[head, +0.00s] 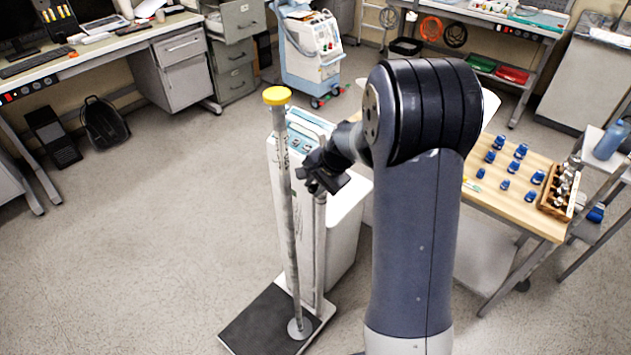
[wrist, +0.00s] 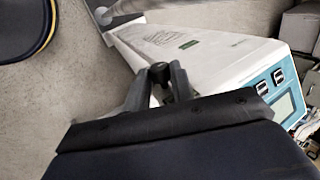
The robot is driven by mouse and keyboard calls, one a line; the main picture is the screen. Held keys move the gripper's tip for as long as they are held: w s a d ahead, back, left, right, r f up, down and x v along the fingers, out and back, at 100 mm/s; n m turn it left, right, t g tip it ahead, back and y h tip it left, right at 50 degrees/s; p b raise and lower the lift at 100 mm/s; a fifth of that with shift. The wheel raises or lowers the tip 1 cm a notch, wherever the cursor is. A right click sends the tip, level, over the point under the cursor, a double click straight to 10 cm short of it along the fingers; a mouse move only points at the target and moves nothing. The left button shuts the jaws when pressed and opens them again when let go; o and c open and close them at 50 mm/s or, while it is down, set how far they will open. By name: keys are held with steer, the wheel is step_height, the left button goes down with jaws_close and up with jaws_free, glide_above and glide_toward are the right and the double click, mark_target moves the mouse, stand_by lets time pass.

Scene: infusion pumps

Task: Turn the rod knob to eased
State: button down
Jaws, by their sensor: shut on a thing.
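A tall grey rod (head: 289,200) with a yellow cap (head: 276,95) stands on a dark base plate. A shorter grey rod (head: 319,245) stands just right of it. My gripper (head: 322,178) is beside the top of the shorter rod, right of the tall one. In the wrist view my gripper (wrist: 160,90) has its two fingers closed around a small black knob (wrist: 158,72), whose top shows between the tips. The knob's marks and its turn angle cannot be read. In the head view the knob is hidden by my gripper.
A white cabinet-like device (head: 345,225) with a blue-green panel stands right behind the rods; its panel (wrist: 275,95) shows in the wrist view. The dark base plate (head: 250,325) lies below. A wooden table (head: 480,200) with blue items is at right.

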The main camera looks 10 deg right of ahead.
stand_by(0.3)
steer(key=c, duration=1.2)
jaws_free()
steer(key=b+v, duration=0.1)
steer(key=v, duration=0.9)
steer(key=shift+r, duration=0.35)
steer(key=shift+s+d+f, duration=0.1)
steer(key=shift+s, duration=0.05)
steer(key=x, duration=1.1)
steer(key=shift+p, duration=0.3)
steer(key=shift+s+d, duration=0.1)
steer(key=shift+r, duration=0.3)
